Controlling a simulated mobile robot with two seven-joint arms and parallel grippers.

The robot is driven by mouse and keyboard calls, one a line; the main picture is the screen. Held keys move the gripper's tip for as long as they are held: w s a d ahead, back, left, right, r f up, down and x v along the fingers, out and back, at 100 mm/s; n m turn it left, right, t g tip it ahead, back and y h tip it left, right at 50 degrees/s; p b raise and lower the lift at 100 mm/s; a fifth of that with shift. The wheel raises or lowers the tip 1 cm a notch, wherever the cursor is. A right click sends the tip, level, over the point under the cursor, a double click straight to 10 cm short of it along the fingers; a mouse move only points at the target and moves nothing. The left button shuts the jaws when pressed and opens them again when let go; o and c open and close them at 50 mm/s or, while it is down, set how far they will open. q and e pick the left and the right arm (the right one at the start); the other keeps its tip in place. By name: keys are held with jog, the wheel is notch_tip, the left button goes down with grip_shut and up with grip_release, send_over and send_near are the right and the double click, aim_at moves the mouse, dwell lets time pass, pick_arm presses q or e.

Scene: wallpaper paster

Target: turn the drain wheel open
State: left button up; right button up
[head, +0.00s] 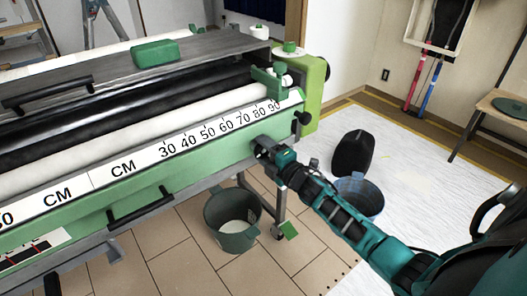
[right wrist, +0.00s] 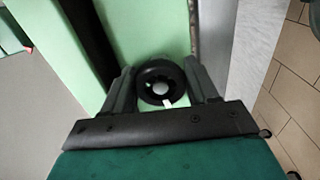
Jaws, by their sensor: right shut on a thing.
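The drain wheel is a small black round knob with a pale centre and a white mark on its rim. In the right wrist view the drain wheel (right wrist: 161,83) sits against the green panel, between the two fingers of my right gripper (right wrist: 164,88). The fingers are shut on it from both sides. In the head view my right gripper (head: 264,149) is at the right end of the green machine's front (head: 190,155) and hides most of the wheel. My left gripper does not show.
A dark green bucket (head: 233,222) stands on the tiled floor below the machine. A blue bucket (head: 360,194) and a black rounded object (head: 353,153) are on the white sheet to the right. A black handle (head: 142,207) sticks out of the machine's front.

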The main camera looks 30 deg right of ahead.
jog(key=shift+n, duration=0.5)
jog(key=o, duration=1)
jog(key=shift+s, duration=0.3)
jog(key=s, duration=0.4)
jog(key=s+p, duration=0.1)
jog(key=s, duration=0.3)
jog(key=s+d+p, duration=0.1)
jog(key=s, duration=0.3)
jog(key=shift+s, duration=0.15)
